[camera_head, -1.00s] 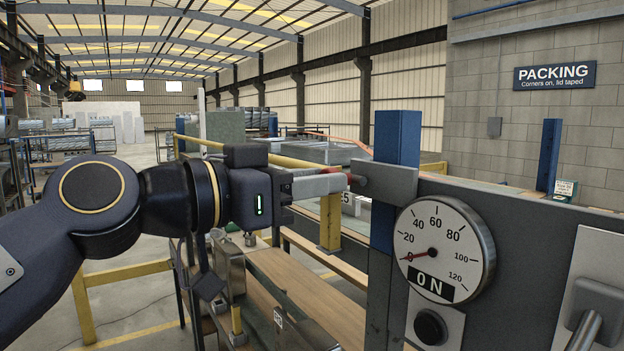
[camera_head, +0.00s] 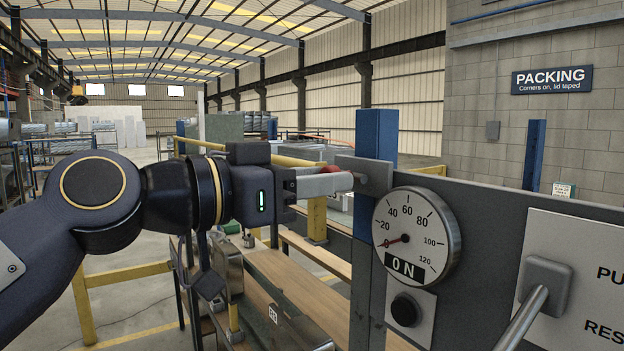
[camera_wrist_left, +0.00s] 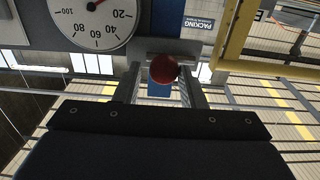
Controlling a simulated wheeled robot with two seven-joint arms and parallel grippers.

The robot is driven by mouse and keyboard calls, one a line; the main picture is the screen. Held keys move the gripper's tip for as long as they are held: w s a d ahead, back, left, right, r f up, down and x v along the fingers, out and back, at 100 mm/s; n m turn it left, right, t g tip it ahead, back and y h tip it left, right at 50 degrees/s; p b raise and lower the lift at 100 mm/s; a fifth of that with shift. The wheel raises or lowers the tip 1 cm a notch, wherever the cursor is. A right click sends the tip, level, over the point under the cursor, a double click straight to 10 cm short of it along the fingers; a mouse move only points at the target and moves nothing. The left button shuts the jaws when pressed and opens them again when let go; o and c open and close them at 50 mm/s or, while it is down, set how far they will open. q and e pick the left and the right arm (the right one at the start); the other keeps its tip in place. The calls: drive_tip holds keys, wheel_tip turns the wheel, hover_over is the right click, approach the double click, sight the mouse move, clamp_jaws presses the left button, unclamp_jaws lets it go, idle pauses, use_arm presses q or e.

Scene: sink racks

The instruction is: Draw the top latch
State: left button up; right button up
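The top latch shows as a red knob (camera_head: 331,169) at a grey bracket (camera_head: 374,175) on the upper left corner of a dark panel (camera_head: 490,215). My left gripper (camera_head: 322,184) reaches it from the left, with its fingers over part of the knob. In the left wrist view the round red knob (camera_wrist_left: 163,68) lies between the two spread fingers of my left gripper (camera_wrist_left: 163,88), with a narrow gap seen on each side. The rest of the latch is mostly hidden behind the knob and fingers. My right gripper is not in view.
A round gauge (camera_head: 417,235) marked ON sits right of the latch, with a black button (camera_head: 405,310) below. A grey lever (camera_head: 540,292) stands out from a white plate at the lower right. A blue post (camera_head: 375,135) rises behind the bracket.

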use_arm(q)
drive_tip(key=shift+o, duration=1.2)
drive_tip(key=shift+s+d, duration=0.15)
drive_tip(key=shift+s, duration=0.05)
drive_tip(key=shift+w, duration=0.2)
drive_tip(key=b+v, duration=0.3)
drive_tip(key=v, duration=0.5)
